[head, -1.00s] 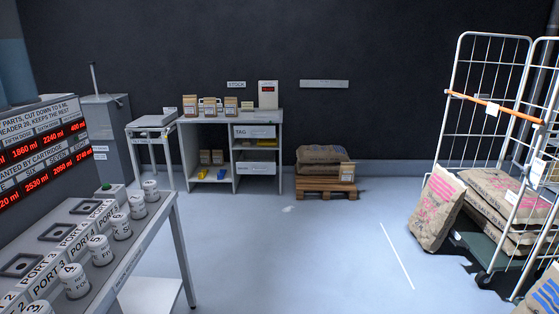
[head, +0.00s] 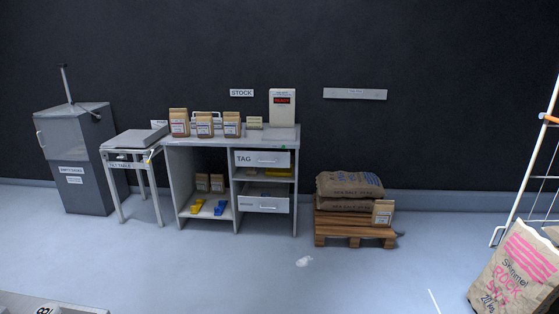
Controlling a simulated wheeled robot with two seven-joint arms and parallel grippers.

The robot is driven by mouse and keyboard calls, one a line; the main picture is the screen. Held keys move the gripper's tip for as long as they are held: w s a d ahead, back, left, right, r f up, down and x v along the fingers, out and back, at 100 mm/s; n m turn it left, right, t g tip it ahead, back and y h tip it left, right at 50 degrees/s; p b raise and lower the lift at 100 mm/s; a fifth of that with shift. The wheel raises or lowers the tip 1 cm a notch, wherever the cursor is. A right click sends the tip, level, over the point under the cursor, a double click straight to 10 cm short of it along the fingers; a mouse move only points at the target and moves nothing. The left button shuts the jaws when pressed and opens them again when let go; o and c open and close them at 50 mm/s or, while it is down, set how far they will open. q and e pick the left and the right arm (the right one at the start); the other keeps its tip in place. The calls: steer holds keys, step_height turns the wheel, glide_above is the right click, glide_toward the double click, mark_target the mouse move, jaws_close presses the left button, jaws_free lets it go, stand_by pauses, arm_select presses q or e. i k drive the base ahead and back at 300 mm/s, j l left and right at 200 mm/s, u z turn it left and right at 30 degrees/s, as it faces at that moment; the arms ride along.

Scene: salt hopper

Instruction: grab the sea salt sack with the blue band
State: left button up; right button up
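Two brown sacks lie stacked on a wooden pallet (head: 355,229) by the back wall. The upper sack (head: 350,185) has bluish marking on its top right; its front print is too small to read surely. The lower sack (head: 342,204) is mostly covered by the upper one. A sack with pink print reading "ROCK" (head: 512,275) leans upright at the lower right, cut by the picture edge. I cannot make out the words "sea salt" on any sack. Neither of my grippers is in view.
A small paper bag (head: 382,213) stands at the pallet's right. A stock bench (head: 262,139) with bags and drawers, a small table (head: 135,140) and a grey cabinet (head: 75,125) line the wall. A cage trolley (head: 530,170) edges in at right.

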mark_target(232, 121)
steer(key=i, duration=1.1)
steer(key=i+u, duration=0.15)
steer(key=i, duration=0.95)
steer(key=i+j, duration=0.35)
steer(key=i, duration=0.15)
steer(key=i+j+u, duration=0.1)
steer(key=i+j, duration=0.25)
steer(key=i, duration=0.15)
steer(key=i+j+u, duration=0.1)
steer(key=j, duration=0.3)
steer(key=i+j, duration=0.15)
steer(key=j, duration=0.25)
steer(key=i+j+u, duration=0.15)
steer(key=j, duration=0.25)
